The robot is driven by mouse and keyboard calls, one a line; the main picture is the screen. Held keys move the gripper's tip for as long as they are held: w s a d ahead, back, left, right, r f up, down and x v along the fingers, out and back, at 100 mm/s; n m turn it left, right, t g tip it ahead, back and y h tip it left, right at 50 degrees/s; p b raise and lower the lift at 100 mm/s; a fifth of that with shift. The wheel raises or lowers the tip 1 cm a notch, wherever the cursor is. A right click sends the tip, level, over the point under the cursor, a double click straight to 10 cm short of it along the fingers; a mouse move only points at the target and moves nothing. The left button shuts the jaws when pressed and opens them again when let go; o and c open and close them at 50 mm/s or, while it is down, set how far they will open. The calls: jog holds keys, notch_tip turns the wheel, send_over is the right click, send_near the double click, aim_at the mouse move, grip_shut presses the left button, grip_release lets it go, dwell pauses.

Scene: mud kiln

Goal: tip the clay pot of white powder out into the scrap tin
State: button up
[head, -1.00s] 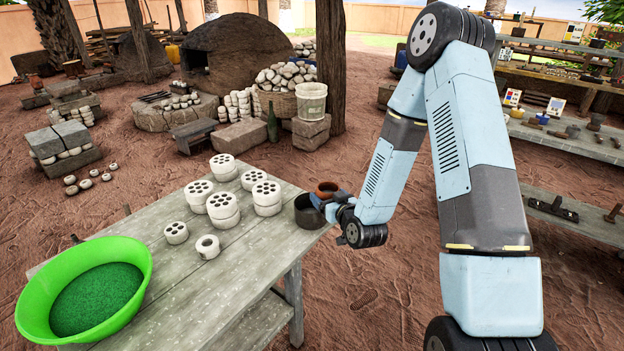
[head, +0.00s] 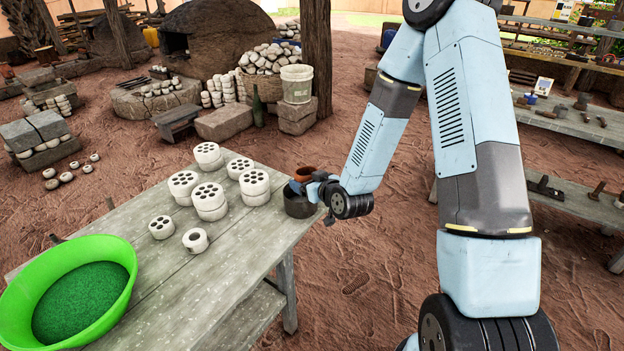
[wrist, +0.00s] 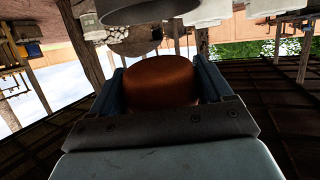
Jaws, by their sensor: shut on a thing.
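The small orange-brown clay pot (head: 305,173) is held in my gripper (head: 313,184), above the dark scrap tin (head: 299,206) at the table's right end. In the wrist view the rounded, reddish-brown clay pot (wrist: 160,80) sits between the two fingers of my gripper (wrist: 160,68), which are shut on it. The dark grey rim of the scrap tin (wrist: 130,12) shows at the top of that view. The white powder is not visible in either view. The pot's exact tilt is hard to tell.
White perforated cylinders (head: 210,197) stand on the grey wooden table (head: 165,290), left of the tin. A large green basin (head: 118,300) with green granules stands at the table's front left. Open dirt ground lies right of the table.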

jog(key=shift+s+d+f+g+h, duration=0.1)
jog(key=shift+f+g+h, duration=0.15)
jog(key=shift+f+g, duration=0.25)
jog(key=shift+s+d+f+g+h, duration=0.1)
jog(key=shift+f+g+h, duration=0.15)
jog(key=shift+f+g, duration=0.2)
jog(key=shift+s+f+g+h, duration=0.1)
jog(key=shift+f+g+h, duration=0.2)
jog(key=shift+g+h, duration=0.5)
jog(key=shift+r+g+h, duration=0.15)
jog(key=shift+g+h, duration=0.95)
jog(key=shift+g, duration=1.35)
jog(key=g+h, duration=0.2)
jog(key=g, duration=0.1)
jog(key=w+g, duration=0.1)
jog(key=shift+a+f+g+h, duration=0.2)
jog(key=shift+f+g+h, duration=0.1)
jog(key=shift+g+h, duration=0.1)
jog(key=shift+w+a+r+g+h, duration=0.1)
jog(key=shift+g+h, duration=0.3)
jog(key=shift+g, duration=0.3)
jog(key=shift+r, duration=0.15)
jog(key=shift+r, duration=0.1)
